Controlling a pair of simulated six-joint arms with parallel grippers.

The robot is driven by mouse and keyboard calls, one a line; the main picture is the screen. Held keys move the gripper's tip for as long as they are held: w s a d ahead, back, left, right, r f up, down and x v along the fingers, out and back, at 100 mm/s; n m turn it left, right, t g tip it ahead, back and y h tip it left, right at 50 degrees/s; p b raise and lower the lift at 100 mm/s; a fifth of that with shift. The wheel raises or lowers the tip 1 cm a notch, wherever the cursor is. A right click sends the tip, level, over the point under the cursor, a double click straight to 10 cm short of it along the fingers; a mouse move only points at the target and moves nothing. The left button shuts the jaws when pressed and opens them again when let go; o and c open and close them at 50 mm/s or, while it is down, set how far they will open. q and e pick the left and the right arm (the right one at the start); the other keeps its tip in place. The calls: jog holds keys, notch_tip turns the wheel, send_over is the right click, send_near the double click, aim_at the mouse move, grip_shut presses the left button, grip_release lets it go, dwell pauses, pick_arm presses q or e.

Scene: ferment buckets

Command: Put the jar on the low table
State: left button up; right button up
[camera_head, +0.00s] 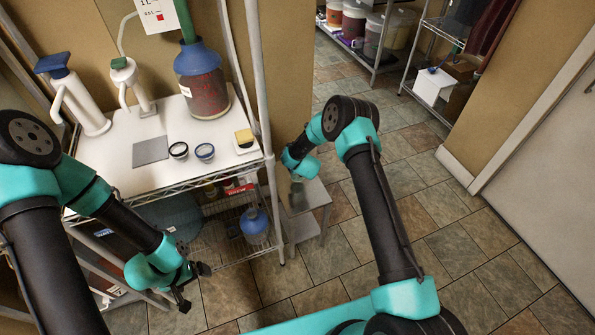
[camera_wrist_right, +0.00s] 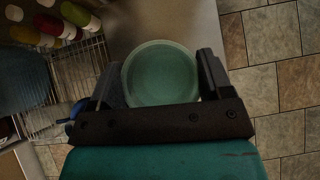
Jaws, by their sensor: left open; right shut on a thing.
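The jar, with a round pale green lid (camera_wrist_right: 160,66), sits between the two fingers of my right gripper (camera_wrist_right: 162,82), which is shut on it. In the head view the dark jar (camera_head: 298,198) hangs below my right wrist, at the small grey low table (camera_head: 318,193). The table top (camera_wrist_right: 180,22) shows under and behind the jar in the wrist view. I cannot tell whether the jar's base touches it. My left gripper (camera_head: 190,284) is open and empty, low in front of the wire rack.
A white-topped wire rack (camera_head: 160,180) with pump bottles, a big blue-lidded jar (camera_head: 202,82), small dishes and a sponge (camera_head: 244,138) stands left of the low table. A blue-capped jug (camera_head: 254,222) is on its lower shelf. Tiled floor is free to the right.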

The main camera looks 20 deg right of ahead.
jog(key=shift+f, duration=1.95)
jog(key=shift+f, duration=0.15)
jog(key=o, duration=1.6)
jog(key=shift+o, duration=0.2)
jog(key=shift+r, duration=0.2)
jog(key=v, duration=1.2)
jog(key=shift+f, duration=0.1)
